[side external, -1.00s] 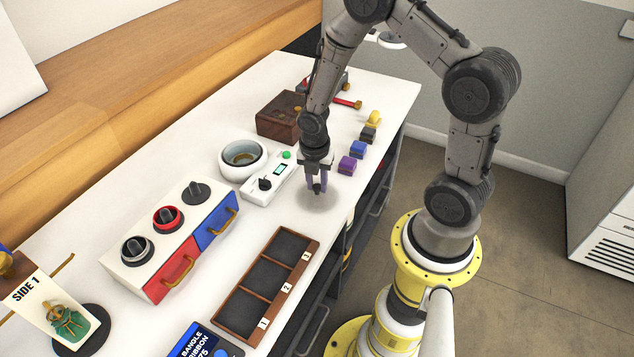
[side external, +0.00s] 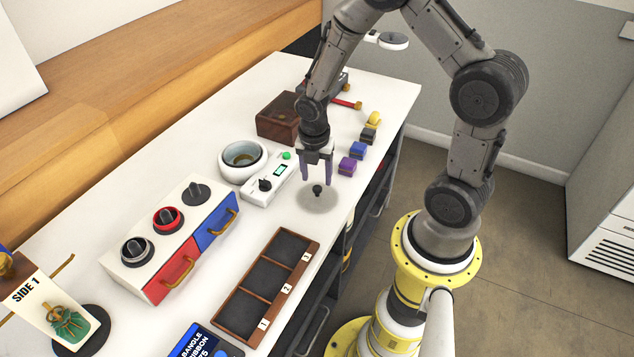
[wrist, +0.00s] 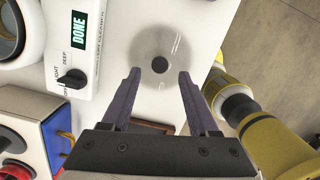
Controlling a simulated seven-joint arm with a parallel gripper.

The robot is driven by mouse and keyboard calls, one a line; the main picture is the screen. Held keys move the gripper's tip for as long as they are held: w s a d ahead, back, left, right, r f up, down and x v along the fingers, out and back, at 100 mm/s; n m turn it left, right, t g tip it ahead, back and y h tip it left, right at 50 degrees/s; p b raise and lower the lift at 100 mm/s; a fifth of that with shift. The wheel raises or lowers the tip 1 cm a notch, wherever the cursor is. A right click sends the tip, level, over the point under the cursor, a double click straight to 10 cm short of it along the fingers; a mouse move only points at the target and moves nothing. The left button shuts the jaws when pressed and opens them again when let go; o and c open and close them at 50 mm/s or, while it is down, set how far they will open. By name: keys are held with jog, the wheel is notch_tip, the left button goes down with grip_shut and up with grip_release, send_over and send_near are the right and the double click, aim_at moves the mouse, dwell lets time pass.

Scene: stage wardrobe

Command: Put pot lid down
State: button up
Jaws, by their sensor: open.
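The pot lid is a clear, round disc (side external: 327,203) with a black knob. It lies flat on the white table, in front of the cleaner's control box. In the wrist view the lid (wrist: 143,47) sits ahead of the fingertips, knob up. My gripper (side external: 317,180) is open and empty, above the lid and apart from its knob. Its two purple fingers also show in the wrist view (wrist: 159,76). The pot (side external: 262,160) is a white round bowl behind the lid, uncovered, with something brownish inside.
The control box (side external: 257,190) with a green button stands beside the pot; its display reads DONE in the wrist view. A three-slot tray (side external: 233,320), a red and blue drawer unit (side external: 150,284), a brown box (side external: 277,128) and several small coloured blocks (side external: 347,165) surround the lid.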

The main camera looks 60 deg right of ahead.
jog(key=s+a+r+m+t, duration=0.1)
jog(key=a+r+m, duration=0.15)
jog(key=r, duration=0.35)
jog(key=s+a+r+m+t, duration=0.1)
jog(key=s+r+m, duration=0.15)
jog(key=r, duration=0.45)
jog(key=s+a+r+m, duration=0.1)
jog(key=a+r+m, duration=0.15)
jog(key=r, duration=0.35)
jog(key=s+a+r+m+t, duration=0.1)
jog(key=s+a+r+m, duration=0.1)
jog(key=s+m, duration=0.3)
jog(key=s+a+r+m+t+y, duration=0.1)
jog(key=s+a+r+m+t, duration=0.1)
jog(key=s+r+m, duration=0.2)
jog(key=s+m, duration=0.1)
jog(key=m, duration=0.2)
jog(key=shift+s+a+r+m, duration=0.2)
jog(key=shift+s+r+m, duration=0.05)
jog(key=shift+r+m, duration=0.15)
